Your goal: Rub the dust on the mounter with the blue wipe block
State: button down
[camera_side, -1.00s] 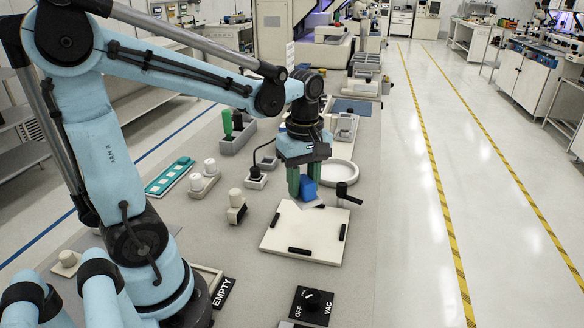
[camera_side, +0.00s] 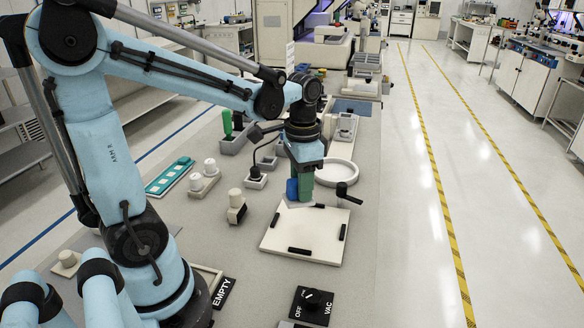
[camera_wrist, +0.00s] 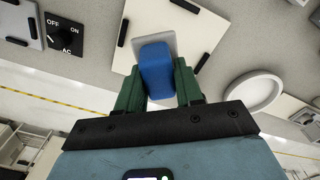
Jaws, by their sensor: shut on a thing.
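The blue wipe block (camera_side: 292,189) is clamped between the green fingers of my gripper (camera_side: 303,197). It also shows in the wrist view (camera_wrist: 155,70), with one finger on each side. The block is over the far part of a white square plate with black strips (camera_side: 303,233), which I take to be the mounter. Whether the block touches the plate is hidden.
A small white-capped holder (camera_side: 236,208) is to the left. An OFF/VAC switch (camera_side: 311,305) is in front.

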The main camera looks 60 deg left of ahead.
jog(key=m, duration=0.7)
jog(key=shift+f, duration=0.1)
jog(key=m, duration=0.3)
jog(key=shift+a+m, duration=0.1)
jog(key=shift+m, duration=0.3)
jog(key=m, duration=0.4)
jog(key=shift+f+m, duration=0.15)
jog(key=shift+m, duration=0.15)
jog(key=shift+f, duration=2.75)
jog(key=shift+s+a+f, duration=0.25)
jog(key=shift+f, duration=0.45)
jog(key=shift+s+a+f, duration=0.2)
jog(key=shift+a+f, duration=0.05)
jog(key=shift+f, duration=0.45)
jog(key=s+a, duration=0.1)
jog(key=s+a+r, duration=0.1)
jog(key=shift+s+a+r, duration=0.1)
jog(key=shift+s+r, duration=0.1)
jog(key=shift+s, duration=0.1)
jog(key=shift+w+d+f, duration=0.2)
jog(key=shift+w+d, duration=0.75)
jog(key=shift+w, duration=0.1)
jog(key=shift+w+d, duration=0.55)
jog(key=shift+d, duration=0.05)
jog(key=shift+w+r, duration=0.1)
jog(key=shift+r, duration=3.6)
